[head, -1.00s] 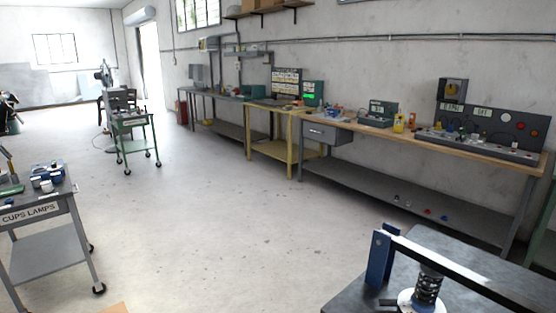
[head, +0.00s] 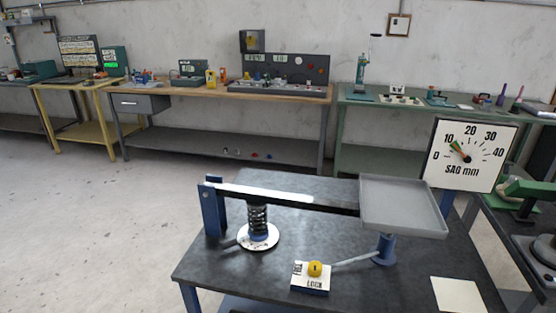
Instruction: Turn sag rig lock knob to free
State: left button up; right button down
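The sag rig stands on a dark-topped table in the head view. Its yellow lock knob (head: 315,268) sits on a small white plate (head: 310,284) lettered LOCK along the front, with smaller lettering at its left edge. I cannot tell which way the knob points. A grey rod runs from near the knob to a blue post (head: 384,250) under a grey tray (head: 402,205). A black coil spring (head: 257,217) stands on a white disc under the rig's beam (head: 285,196). A SAG mm dial (head: 470,155) has its needle near 10. Neither gripper shows.
The dark table (head: 230,268) is mostly bare in front, with a blank white card (head: 458,295) at its right. A green-framed bench with a press stands close at right. Benches with tools line the back wall. Open floor (head: 80,220) lies to the left.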

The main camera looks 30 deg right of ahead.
aim_at(314, 269)
jog(key=k+l+z, duration=0.2)
jog(key=z, duration=0.15)
jog(key=k+l+z, duration=0.1)
jog(key=l+z, duration=0.25)
jog(key=k+l+z, duration=0.15)
jog(key=l+z, duration=0.15)
